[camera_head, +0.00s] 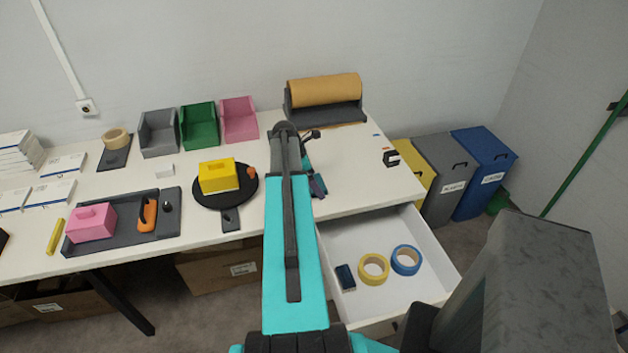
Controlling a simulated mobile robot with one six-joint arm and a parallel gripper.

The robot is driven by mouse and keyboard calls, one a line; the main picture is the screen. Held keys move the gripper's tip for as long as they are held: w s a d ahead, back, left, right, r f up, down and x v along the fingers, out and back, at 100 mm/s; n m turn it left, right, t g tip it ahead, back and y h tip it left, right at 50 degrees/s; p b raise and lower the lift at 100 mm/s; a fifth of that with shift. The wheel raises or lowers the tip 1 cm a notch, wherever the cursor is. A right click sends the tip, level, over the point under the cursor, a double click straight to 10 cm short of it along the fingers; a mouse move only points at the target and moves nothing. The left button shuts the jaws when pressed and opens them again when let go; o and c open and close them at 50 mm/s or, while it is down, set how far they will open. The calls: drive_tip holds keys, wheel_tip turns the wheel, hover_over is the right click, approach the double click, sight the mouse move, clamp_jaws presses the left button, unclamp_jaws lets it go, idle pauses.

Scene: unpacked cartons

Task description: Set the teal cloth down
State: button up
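My arm, teal and dark grey, reaches up the middle of the head view over the white table (350,165). Its far end covers most of my gripper (314,160); only small dark parts show to the right of the arm. A small dark piece with purple and teal tints (318,185) shows beside the arm, over or on the table. I cannot tell whether it is the teal cloth or part of my gripper. No teal cloth can be made out clearly. Whether the fingers are open or shut is hidden.
An open drawer (425,240) holds yellow tape (373,268), blue tape (405,259) and a dark block (345,277). A round black board (208,197) bears a yellow box (219,176). A brown roll (324,88) stands at the back. Table right of my arm is mostly clear.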

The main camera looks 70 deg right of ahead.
drive_tip(key=shift+r, duration=0.25)
drive_tip(key=b+v, duration=0.3)
drive_tip(key=v, duration=0.8)
drive_tip(key=shift+r, duration=0.4)
drive_tip(key=shift+w+a, duration=0.1)
drive_tip(key=shift+a, duration=0.05)
